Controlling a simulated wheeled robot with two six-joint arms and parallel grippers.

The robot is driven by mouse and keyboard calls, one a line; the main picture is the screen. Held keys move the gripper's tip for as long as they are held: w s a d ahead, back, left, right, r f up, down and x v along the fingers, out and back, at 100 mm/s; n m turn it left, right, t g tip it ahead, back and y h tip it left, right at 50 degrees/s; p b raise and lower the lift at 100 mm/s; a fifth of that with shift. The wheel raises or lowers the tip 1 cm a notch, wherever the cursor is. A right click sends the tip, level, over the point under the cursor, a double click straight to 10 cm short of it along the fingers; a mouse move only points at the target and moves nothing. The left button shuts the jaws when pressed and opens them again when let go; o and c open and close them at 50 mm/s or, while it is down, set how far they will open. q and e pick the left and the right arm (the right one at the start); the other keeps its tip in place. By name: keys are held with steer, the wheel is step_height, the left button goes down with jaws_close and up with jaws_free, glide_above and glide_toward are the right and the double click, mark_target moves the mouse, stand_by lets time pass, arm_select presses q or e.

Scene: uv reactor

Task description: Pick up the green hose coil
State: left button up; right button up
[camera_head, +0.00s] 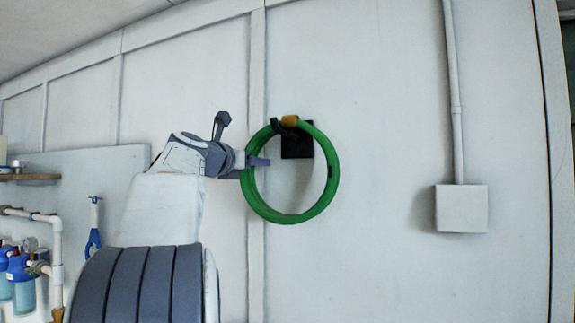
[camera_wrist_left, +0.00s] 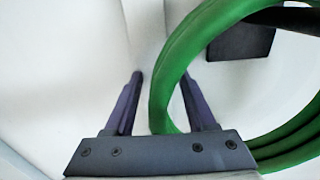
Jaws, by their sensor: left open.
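The green hose coil (camera_head: 327,197) hangs on a dark wall mount (camera_head: 297,146), with a yellow piece at its top. My left gripper (camera_head: 258,162) is at the coil's left side in the head view. In the left wrist view the gripper (camera_wrist_left: 165,95) is open, its two dark purple fingers spread apart. I cannot tell whether a finger touches the hose. My right gripper is not in view.
A grey box with a conduit (camera_head: 461,209) is on the wall at right. At far left are a wooden shelf (camera_head: 30,177), white pipes (camera_head: 57,240), blue filter housings (camera_head: 20,266) and a blue hanging tool (camera_head: 93,238). The wall around the coil is clear.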

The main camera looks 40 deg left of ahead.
arm_select(q)
steer(key=shift+w+a, duration=0.1)
steer(key=shift+w, duration=0.3)
jaws_close()
steer(key=shift+s+r, duration=0.1)
stand_by(1.1)
